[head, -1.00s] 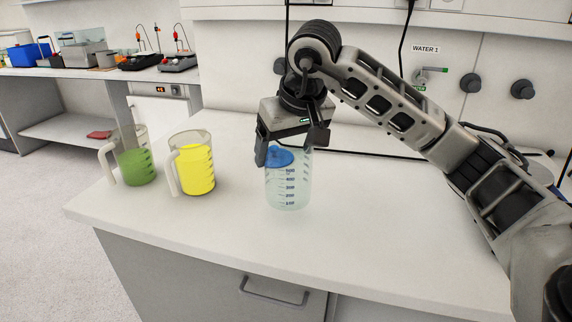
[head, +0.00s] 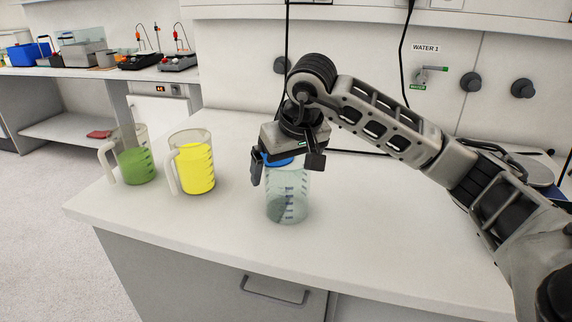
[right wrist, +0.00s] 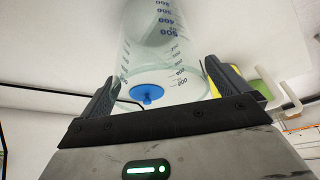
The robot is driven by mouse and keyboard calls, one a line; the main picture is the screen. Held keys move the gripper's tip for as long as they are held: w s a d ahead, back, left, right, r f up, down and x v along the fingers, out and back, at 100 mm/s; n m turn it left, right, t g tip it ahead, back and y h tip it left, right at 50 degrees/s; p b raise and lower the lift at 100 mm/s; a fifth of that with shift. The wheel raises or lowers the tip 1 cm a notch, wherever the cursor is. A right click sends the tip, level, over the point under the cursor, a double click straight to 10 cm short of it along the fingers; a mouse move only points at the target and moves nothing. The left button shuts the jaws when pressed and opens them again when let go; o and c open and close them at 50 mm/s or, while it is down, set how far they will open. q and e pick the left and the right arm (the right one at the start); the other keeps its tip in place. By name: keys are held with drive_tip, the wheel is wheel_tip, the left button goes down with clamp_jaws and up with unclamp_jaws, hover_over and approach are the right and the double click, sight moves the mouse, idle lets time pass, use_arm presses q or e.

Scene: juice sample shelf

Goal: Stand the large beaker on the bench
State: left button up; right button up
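The large beaker (head: 288,205) is clear glass with dark graduation marks and looks empty of juice. It is upright at the middle of the bench (head: 385,235). I cannot tell whether its base touches the bench. My right gripper (head: 287,172) is above it, its fingers on either side of the upper part. In the right wrist view the large beaker (right wrist: 160,55) sits between both fingers of the gripper (right wrist: 165,90), which appear closed against the glass. A blue part (head: 281,161) shows at the beaker's top, partly hidden by the gripper. My left gripper is out of view.
A jug of yellow juice (head: 196,170) and a jug of green juice (head: 135,164) stand on the left of the bench. The WATER 1 tap (head: 430,70) is on the back wall. The bench's front middle is clear.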

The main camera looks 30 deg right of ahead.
drive_tip(key=v, duration=1.2)
drive_tip(key=shift+r, duration=0.25)
drive_tip(key=shift+f, duration=0.1)
